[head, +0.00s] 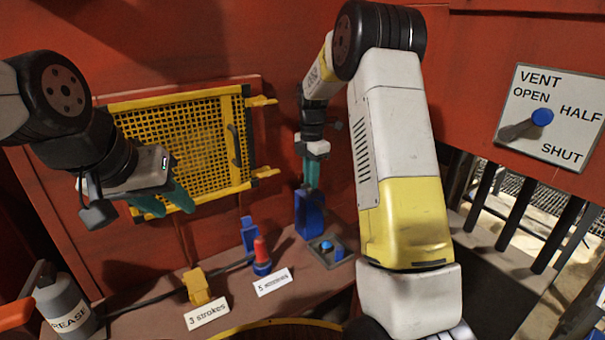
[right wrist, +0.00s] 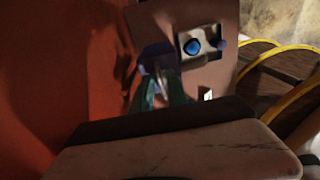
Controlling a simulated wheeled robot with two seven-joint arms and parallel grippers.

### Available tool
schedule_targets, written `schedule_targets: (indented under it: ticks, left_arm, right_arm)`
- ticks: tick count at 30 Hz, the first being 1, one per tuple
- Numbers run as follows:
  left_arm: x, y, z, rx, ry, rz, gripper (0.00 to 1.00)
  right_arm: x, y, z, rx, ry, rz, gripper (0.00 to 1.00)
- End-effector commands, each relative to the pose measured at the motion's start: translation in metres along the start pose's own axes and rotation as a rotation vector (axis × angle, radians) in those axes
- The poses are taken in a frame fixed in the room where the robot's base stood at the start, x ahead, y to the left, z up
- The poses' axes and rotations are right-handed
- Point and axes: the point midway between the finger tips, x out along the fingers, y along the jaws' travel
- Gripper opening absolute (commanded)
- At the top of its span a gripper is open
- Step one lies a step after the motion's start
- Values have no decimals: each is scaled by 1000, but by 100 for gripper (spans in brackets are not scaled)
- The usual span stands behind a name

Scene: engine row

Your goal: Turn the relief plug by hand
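No part carries a readable relief plug label, so I cannot tell for sure which one it is. A blue block (head: 310,214) stands on the ledge, directly below my right gripper (head: 312,174). The teal fingertips point down at its top; contact is unclear. In the right wrist view my right gripper (right wrist: 161,92) has a small pale piece between or just beyond its fingers, in front of the dark blue block (right wrist: 156,54). A round blue knob (head: 326,246) sits on a grey plate beside the block. My left gripper (head: 164,199) is open and empty before the yellow mesh panel.
The yellow mesh panel (head: 180,140) is on the red wall. On the ledge (head: 240,300) stand a red-topped blue part (head: 261,256), a yellow part (head: 197,287) and signs about strokes. A grease can (head: 62,305) is at left. A vent lever panel (head: 550,118) is at right.

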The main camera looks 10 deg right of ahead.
Motion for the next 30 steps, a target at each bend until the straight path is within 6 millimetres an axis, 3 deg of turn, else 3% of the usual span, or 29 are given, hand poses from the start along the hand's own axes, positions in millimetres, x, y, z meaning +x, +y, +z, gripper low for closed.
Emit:
schedule_targets:
  ticks: [3,17,30]
  left_arm:
    - [0,0,0,0,0,0,36]
    - [0,0,0,0,0,0,36]
    - [0,0,0,0,0,0,36]
  right_arm:
    - [0,0,0,0,0,0,0]
    - [-1,0,0,47,0,1,0]
    - [-2,-1,0,374,-1,3,0]
